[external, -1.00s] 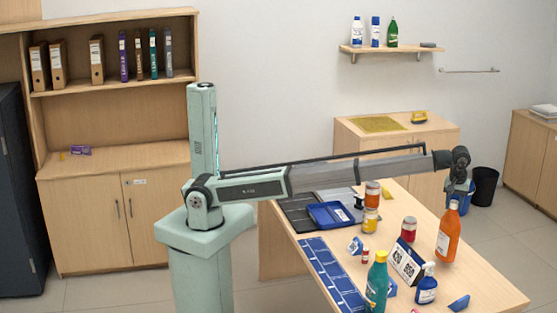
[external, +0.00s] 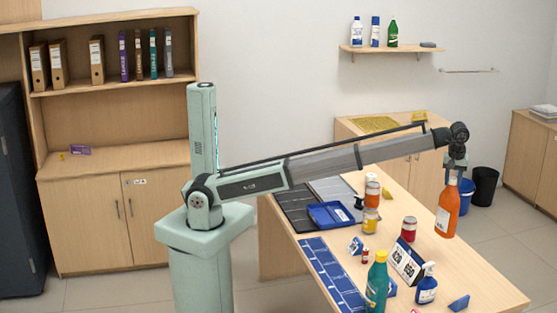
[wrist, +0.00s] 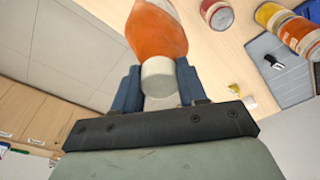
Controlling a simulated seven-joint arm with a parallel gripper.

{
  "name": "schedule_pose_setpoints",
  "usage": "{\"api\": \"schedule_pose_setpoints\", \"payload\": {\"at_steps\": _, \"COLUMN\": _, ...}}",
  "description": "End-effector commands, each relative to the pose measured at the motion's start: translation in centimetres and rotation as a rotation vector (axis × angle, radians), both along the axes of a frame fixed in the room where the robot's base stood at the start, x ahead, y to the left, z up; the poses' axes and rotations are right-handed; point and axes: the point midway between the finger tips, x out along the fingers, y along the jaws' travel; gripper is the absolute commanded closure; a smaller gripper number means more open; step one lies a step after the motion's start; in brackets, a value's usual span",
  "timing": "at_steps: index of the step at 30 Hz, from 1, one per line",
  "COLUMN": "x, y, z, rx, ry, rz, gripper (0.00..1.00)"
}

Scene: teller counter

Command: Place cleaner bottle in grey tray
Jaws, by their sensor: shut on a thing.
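My gripper (external: 456,172) is shut on the neck of an orange bottle (external: 447,212) with a white label, which I take as the cleaner bottle. The bottle hangs nearly upright, seen near the table's right edge and apparently clear of the top. In the wrist view the fingers (wrist: 158,85) close around its white cap, and the orange body (wrist: 157,35) extends away. A light grey tray (external: 328,187) lies at the far end of the table beside a darker grey tray or mat (external: 291,207). The light grey one seems to show in the wrist view (wrist: 270,55).
A blue tray (external: 329,214) lies close to the grey ones. Jars (external: 370,221), a red jar (external: 408,230), a sign (external: 407,262), a teal bottle (external: 377,282) and a blue spray bottle (external: 427,285) stand on the table (external: 478,268).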

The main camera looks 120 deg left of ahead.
Motion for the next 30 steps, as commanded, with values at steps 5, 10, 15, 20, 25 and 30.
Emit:
{"api": "schedule_pose_setpoints", "payload": {"at_steps": 5, "x": -2.8, "y": 5.6, "z": 0.6, "rx": 0.001, "ry": -0.001, "rz": 0.065, "gripper": 1.00}}
{"api": "schedule_pose_setpoints", "payload": {"at_steps": 10, "x": -6.2, "y": 10.9, "z": 1.1, "rx": 0.002, "ry": -0.001, "rz": 0.129, "gripper": 1.00}}
{"api": "schedule_pose_setpoints", "payload": {"at_steps": 15, "x": -10.1, "y": 15.8, "z": 1.6, "rx": 0.002, "ry": -0.002, "rz": 0.194, "gripper": 1.00}}
{"api": "schedule_pose_setpoints", "payload": {"at_steps": 20, "x": -14.3, "y": 20.0, "z": 2.0, "rx": 0.002, "ry": -0.002, "rz": 0.256, "gripper": 1.00}}
{"api": "schedule_pose_setpoints", "payload": {"at_steps": 25, "x": -19.2, "y": 24.0, "z": 2.4, "rx": 0.001, "ry": -0.001, "rz": 0.320, "gripper": 1.00}}
{"api": "schedule_pose_setpoints", "payload": {"at_steps": 30, "x": -24.4, "y": 27.4, "z": 2.7, "rx": 0.001, "ry": 0.000, "rz": 0.386, "gripper": 1.00}}
